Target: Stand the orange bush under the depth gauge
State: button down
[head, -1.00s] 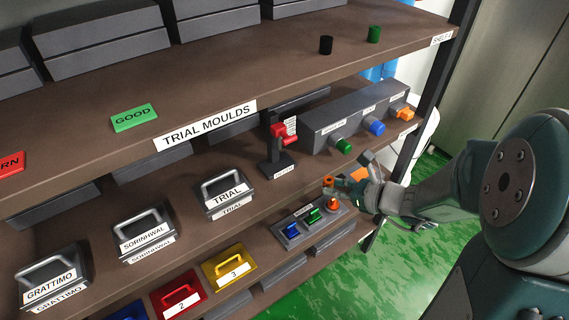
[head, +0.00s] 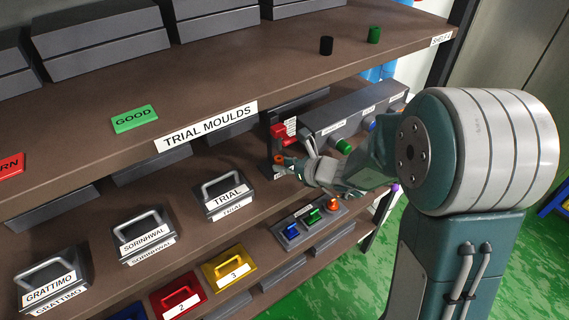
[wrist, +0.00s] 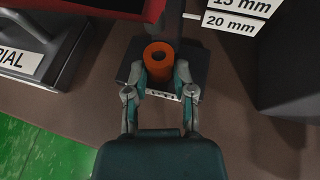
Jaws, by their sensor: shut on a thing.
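The orange bush (head: 279,161) is a short, hollow cylinder, held upright between my fingertips; it also shows in the wrist view (wrist: 160,56). My gripper (wrist: 160,79) is shut on its sides. The depth gauge (head: 277,132) is a dark stand with a red head on the middle shelf, partly hidden by my gripper. In the wrist view the bush appears over the gauge's dark base (wrist: 198,68), beside its post. The red head is at the upper left there. I cannot tell whether the bush touches the base.
A grey box with a green knob (head: 343,146) stands right of the gauge, partly behind my arm. A tray with blue, green and orange pieces (head: 314,216) lies in front. Handled moulds (head: 228,197) stand to the left. The upper shelf edge (head: 206,124) overhangs.

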jog(key=shift+c, duration=2.2)
grip_release()
jog(key=shift+r, duration=0.1)
